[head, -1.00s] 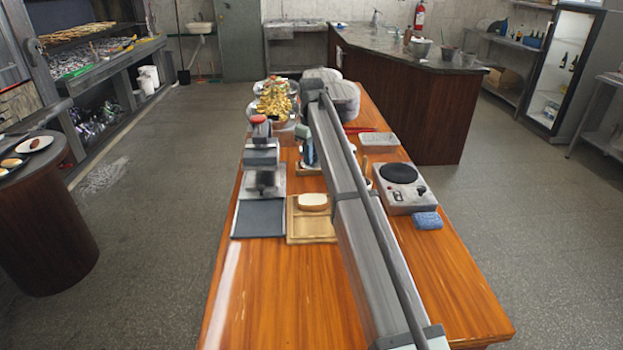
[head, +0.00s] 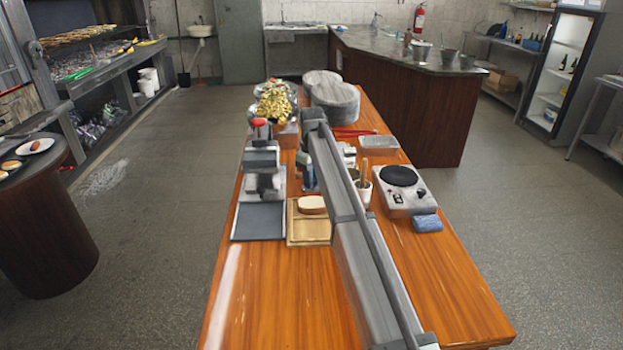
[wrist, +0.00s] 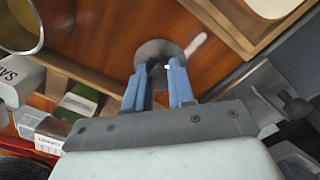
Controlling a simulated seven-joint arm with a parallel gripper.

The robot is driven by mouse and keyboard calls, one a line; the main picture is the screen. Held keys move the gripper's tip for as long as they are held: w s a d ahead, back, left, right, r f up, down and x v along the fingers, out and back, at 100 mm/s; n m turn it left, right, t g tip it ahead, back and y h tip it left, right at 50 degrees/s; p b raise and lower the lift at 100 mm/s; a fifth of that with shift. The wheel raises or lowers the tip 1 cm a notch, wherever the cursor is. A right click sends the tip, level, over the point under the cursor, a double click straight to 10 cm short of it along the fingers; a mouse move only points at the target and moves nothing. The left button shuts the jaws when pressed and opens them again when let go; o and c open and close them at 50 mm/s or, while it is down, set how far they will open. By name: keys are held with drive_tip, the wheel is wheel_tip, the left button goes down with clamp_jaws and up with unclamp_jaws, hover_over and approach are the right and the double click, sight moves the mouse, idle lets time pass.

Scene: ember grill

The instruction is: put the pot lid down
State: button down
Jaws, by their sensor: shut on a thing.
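The pot lid (wrist: 154,50) is a small round dark-grey disc at the fingertips in the wrist view, over brown wood. My gripper (wrist: 163,68) has its blue fingers shut on it, seemingly by a small knob that the fingers mostly hide. I cannot tell whether the lid touches the table. In the head view my gripper (head: 310,186) is low, between the wooden board and my arm; the lid cannot be made out there. A round container (wrist: 18,22) with a yellowish inside and a metal rim is at the upper left of the wrist view, apart from the lid.
A white cup (head: 363,194) with wooden sticks and a hotplate (head: 400,202) are at right. Small boxes (wrist: 46,130) show in the wrist view. The table front (head: 280,300) is clear.

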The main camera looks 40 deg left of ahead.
drive_tip(key=c, duration=1)
unclamp_jaws()
drive_tip(key=shift+f, duration=0.1)
drive_tip(key=shift+o, duration=0.2)
wheel_tip(320, 180, up, 12)
